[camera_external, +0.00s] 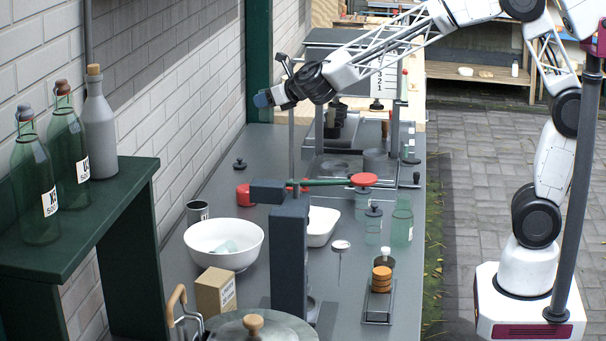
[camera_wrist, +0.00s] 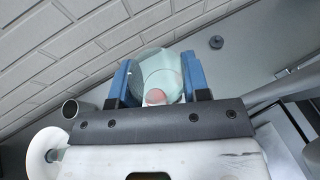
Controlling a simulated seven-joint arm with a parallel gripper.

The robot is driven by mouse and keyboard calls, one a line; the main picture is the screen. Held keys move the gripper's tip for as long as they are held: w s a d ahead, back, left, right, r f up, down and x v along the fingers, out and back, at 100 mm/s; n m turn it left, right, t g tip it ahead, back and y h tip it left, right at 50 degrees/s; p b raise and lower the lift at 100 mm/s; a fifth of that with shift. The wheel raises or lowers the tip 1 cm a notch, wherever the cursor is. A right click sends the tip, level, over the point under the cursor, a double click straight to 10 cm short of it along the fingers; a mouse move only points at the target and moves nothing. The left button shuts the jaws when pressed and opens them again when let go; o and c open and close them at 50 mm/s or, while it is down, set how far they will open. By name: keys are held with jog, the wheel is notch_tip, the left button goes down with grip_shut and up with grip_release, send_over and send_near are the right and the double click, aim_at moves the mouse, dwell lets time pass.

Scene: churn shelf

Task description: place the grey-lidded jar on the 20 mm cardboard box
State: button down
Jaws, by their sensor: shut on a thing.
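In the external view my gripper (camera_external: 264,98) is raised high near the wall and points left. In the wrist view its two blue fingers (camera_wrist: 160,82) are shut on a pale green glass vessel (camera_wrist: 160,65). A pinkish round patch shows at its near end; I see no grey lid on it. A jar with a dark grey lid (camera_external: 373,226) stands upright on the counter, right of the grey post and well away from my gripper. A small cardboard box (camera_external: 215,291) stands at the front left of the counter. Its label is too small to read, and its top looks bare.
A white bowl (camera_external: 224,262) with a pale piece in it stands behind the box. A large lidded pot (camera_external: 270,331) is in front. Bottles line the green shelf (camera_external: 110,203) at left.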

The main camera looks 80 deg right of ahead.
jog(key=s+a+f+n+g+y, duration=0.1)
jog(key=a+n+y, duration=0.55)
jog(key=a, duration=1.15)
jog(key=s+a+f+n+g+y, duration=0.15)
jog(key=a+n+y, duration=0.5)
jog(key=a, duration=1.05)
jog(key=s+a+r+n+g+y, duration=0.15)
jog(key=s+a, duration=0.25)
jog(key=a, duration=0.4)
jog(key=s+a+r+n+g+y, duration=0.1)
jog(key=s+a+n+g+y, duration=0.2)
jog(key=a, duration=0.4)
notch_tip(320, 180, down, 11)
jog(key=shift+a+r, duration=0.15)
jog(key=shift+a, duration=0.15)
jog(key=shift+a, duration=0.1)
jog(key=w+a, duration=0.5)
jog(key=a, duration=0.7)
jog(key=shift+a, duration=0.2)
jog(key=shift+w, duration=0.1)
